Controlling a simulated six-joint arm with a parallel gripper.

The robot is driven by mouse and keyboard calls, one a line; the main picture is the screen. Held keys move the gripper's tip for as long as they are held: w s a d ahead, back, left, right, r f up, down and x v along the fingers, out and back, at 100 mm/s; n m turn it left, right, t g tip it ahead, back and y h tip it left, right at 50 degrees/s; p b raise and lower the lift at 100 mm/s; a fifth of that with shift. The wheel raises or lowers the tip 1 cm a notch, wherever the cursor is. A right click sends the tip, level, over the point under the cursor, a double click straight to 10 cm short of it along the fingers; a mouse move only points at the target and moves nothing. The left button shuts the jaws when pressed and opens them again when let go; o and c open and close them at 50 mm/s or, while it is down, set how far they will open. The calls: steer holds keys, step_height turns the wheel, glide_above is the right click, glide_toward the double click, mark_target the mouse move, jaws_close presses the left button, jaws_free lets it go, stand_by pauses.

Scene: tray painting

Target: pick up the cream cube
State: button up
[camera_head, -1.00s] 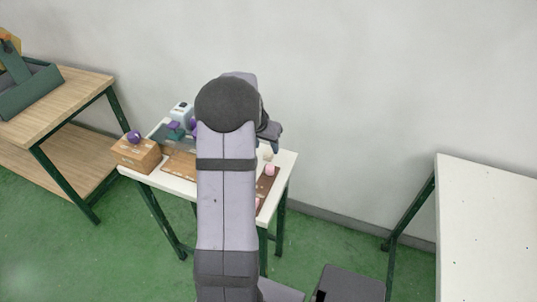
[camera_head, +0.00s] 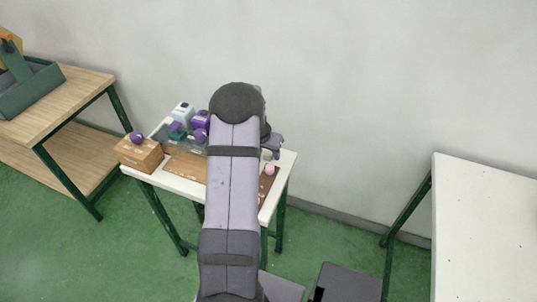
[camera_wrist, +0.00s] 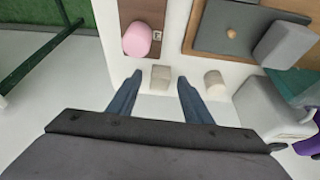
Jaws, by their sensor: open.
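The cream cube (camera_wrist: 160,72) stands on the white table top (camera_wrist: 172,20) in the wrist view. My gripper (camera_wrist: 160,79) is open, with one finger to either side of the cube in that view. I cannot tell whether the fingertips are level with the cube or above it. A cream cylinder (camera_wrist: 215,85) stands to the right of the right finger. In the head view my gripper (camera_head: 275,150) is over the table's right side, mostly behind my arm, and I cannot make out the cube there.
A pink rounded object (camera_wrist: 138,40) lies on a brown mat (camera_wrist: 150,9) near the cube. A grey tray (camera_wrist: 210,30) and a pale block-like object (camera_wrist: 268,110) are at the right. In the head view, a cardboard box (camera_head: 140,155) with a purple ball (camera_head: 137,137) stands at the table's left.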

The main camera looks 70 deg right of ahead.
mark_target(268, 154)
steer(key=shift+c, duration=0.3)
steer(key=c, duration=1)
steer(key=shift+r, duration=0.1)
steer(key=shift+c, duration=0.2)
step_height(268, 154, up, 10)
steer(key=b, duration=0.3)
steer(key=shift+w+a+f+m+g+y+p, duration=0.2)
steer(key=shift+w+a+f+m+g+p, duration=0.25)
steer(key=shift+w+a+m+p, duration=0.9)
steer(key=shift+w+a+f+m+g+y+p, duration=0.25)
steer(key=shift+w+a+m+g+p, duration=0.3)
steer(key=shift+w+a+m+p, duration=0.8)
steer(key=shift+w+a+f+m+g+y+p, duration=0.15)
steer(key=shift+w+a+f+m+g+p, duration=0.3)
steer(key=shift+w+a+m+p, duration=0.9)
